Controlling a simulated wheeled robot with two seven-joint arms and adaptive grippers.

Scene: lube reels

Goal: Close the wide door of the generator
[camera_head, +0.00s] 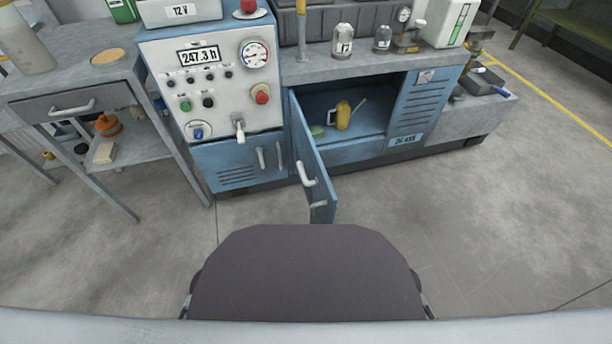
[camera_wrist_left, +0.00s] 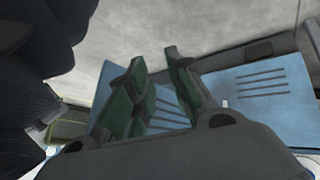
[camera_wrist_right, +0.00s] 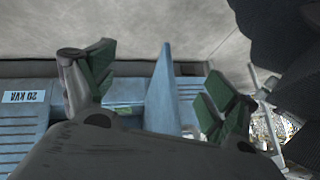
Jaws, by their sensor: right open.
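The wide blue generator door (camera_head: 316,170) stands open in the head view, swung out from the left side of its compartment toward me. It has white handles (camera_head: 307,175) on its face. In the right wrist view, which is upside down, the door (camera_wrist_right: 165,90) shows nearly edge-on between the spread fingers of my right gripper (camera_wrist_right: 160,75). That gripper is open and empty; contact with the door cannot be told. My left gripper (camera_wrist_left: 155,75) has its fingers apart with a narrower gap, facing blue panels with slots (camera_wrist_left: 262,85). Neither gripper shows in the head view.
The open compartment (camera_head: 362,112) holds a yellow oil can (camera_head: 343,115) and a green item (camera_head: 317,132). The control panel (camera_head: 215,85) stands left of it, above a closed blue cabinet (camera_head: 237,163). A grey table (camera_head: 75,80) is at left. The floor (camera_head: 470,210) at right is clear.

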